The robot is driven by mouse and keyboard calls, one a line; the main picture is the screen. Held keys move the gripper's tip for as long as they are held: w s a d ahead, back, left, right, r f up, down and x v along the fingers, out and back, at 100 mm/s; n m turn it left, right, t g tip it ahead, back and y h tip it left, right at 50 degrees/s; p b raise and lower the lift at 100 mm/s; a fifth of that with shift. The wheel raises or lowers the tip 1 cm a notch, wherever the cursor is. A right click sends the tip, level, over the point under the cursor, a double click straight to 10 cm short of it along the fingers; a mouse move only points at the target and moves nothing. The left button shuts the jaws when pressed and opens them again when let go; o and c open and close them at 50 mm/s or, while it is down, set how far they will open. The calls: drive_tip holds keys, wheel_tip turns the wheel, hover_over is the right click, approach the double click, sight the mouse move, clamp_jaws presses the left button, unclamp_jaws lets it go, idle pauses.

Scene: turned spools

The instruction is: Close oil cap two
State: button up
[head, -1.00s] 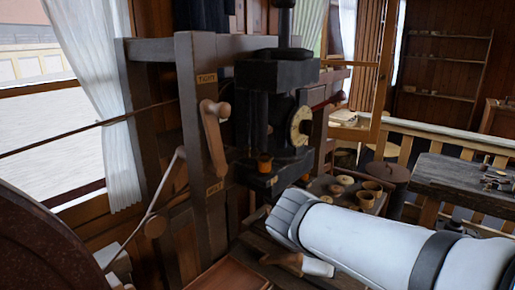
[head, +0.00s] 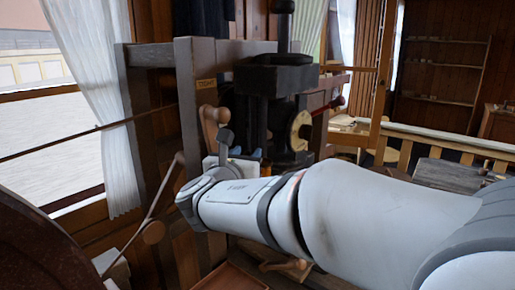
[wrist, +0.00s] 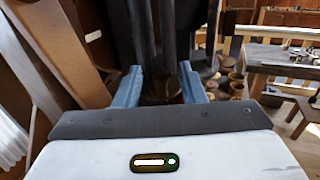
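The black machine (head: 278,78) stands on a dark wooden frame, with a pale round dial (head: 300,132) on its side. A small orange-brown cup-like part low on the machine is mostly hidden behind my arm. My gripper (head: 246,153) is in front of the machine's lower part. In the wrist view, its two blue fingers (wrist: 160,70) are apart, with a dark brown round part (wrist: 160,88) between them. I cannot tell whether they touch it. No part is clearly readable as oil cap two, nor whether a cap is open or closed.
A wooden crank handle (head: 212,122) sticks out from the frame post (head: 190,75) close to my gripper. A workbench (wrist: 285,58) is farther right. A large brown wheel (head: 45,240) fills the lower left.

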drive_tip(key=shift+x, duration=1.5)
drive_tip(key=shift+c, duration=0.4)
